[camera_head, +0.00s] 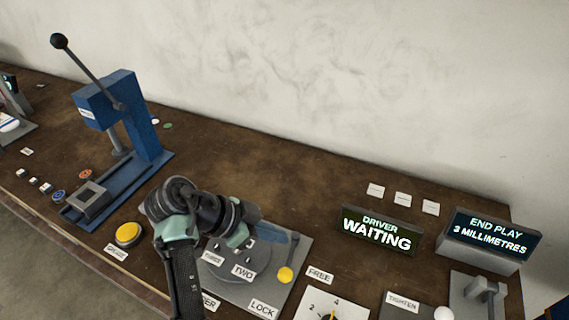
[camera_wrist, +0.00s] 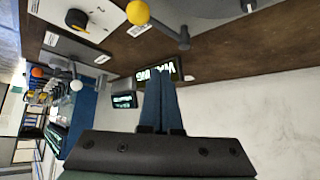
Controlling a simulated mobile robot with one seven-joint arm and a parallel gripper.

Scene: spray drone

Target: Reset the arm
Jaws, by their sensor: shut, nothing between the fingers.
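My gripper (camera_head: 258,222) is partly hidden by my own wrist in that view. In the wrist view my gripper (camera_wrist: 161,70) shows its two blue fingers lying together, with nothing between them. The fingertips overlap the lit driver display (camera_wrist: 172,72) in that view. A lever with a yellow ball (camera_head: 285,274) stands just right of my gripper in the head view; it also shows in the wrist view (camera_wrist: 138,13).
A blue lever press (camera_head: 150,130) stands at the left of the brown bench (camera_head: 250,160). A yellow button (camera_head: 128,233) is left of my arm. The WAITING display (camera_head: 378,232) and END PLAY display (camera_head: 490,236) stand at the right. The bench's back middle is clear.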

